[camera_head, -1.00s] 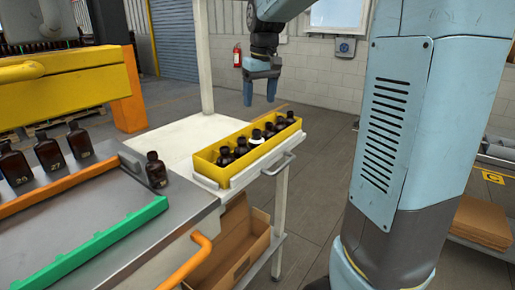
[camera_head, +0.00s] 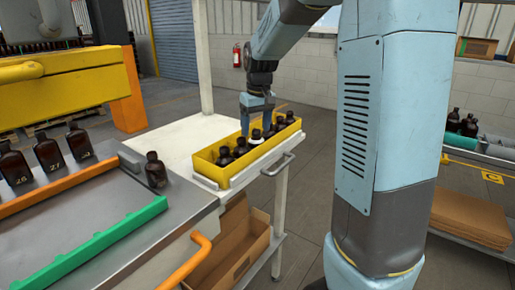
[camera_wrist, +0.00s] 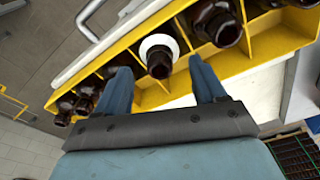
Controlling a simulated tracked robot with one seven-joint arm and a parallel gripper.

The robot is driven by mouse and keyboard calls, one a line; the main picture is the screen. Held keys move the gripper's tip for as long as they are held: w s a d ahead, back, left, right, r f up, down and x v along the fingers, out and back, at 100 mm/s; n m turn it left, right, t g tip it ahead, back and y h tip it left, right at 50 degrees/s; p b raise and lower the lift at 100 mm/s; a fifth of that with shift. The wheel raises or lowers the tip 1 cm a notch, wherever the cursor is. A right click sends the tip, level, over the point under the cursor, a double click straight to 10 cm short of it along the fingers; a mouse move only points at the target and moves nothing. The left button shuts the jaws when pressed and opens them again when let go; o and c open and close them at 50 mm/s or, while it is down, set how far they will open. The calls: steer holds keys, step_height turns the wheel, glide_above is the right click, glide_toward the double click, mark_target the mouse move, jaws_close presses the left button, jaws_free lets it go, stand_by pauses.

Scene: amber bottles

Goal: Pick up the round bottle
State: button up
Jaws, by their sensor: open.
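A yellow crate (camera_head: 209,168) holds a row of dark amber round bottles. One round bottle (camera_head: 256,135) near the middle has a white ring around its neck. In the wrist view this ringed bottle (camera_wrist: 159,62) lies between my fingertips, with the white ring around it. My gripper (camera_head: 258,119) is open above the crate, its fingers pointing down; in the wrist view my gripper (camera_wrist: 160,72) has a finger on each side of the ringed bottle. I cannot tell whether they touch it. Another round-looking bottle (camera_head: 155,171) stands alone at the conveyor's end.
The crate stands on a white table (camera_head: 180,141) with a metal handle (camera_head: 279,165) at its edge. Several flat numbered bottles (camera_head: 47,155) stand on the conveyor at left, behind an orange rail (camera_head: 50,193). An open cardboard box (camera_head: 240,245) sits below the table.

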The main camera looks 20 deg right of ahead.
mark_target(256, 144)
steer(key=shift+f, duration=2)
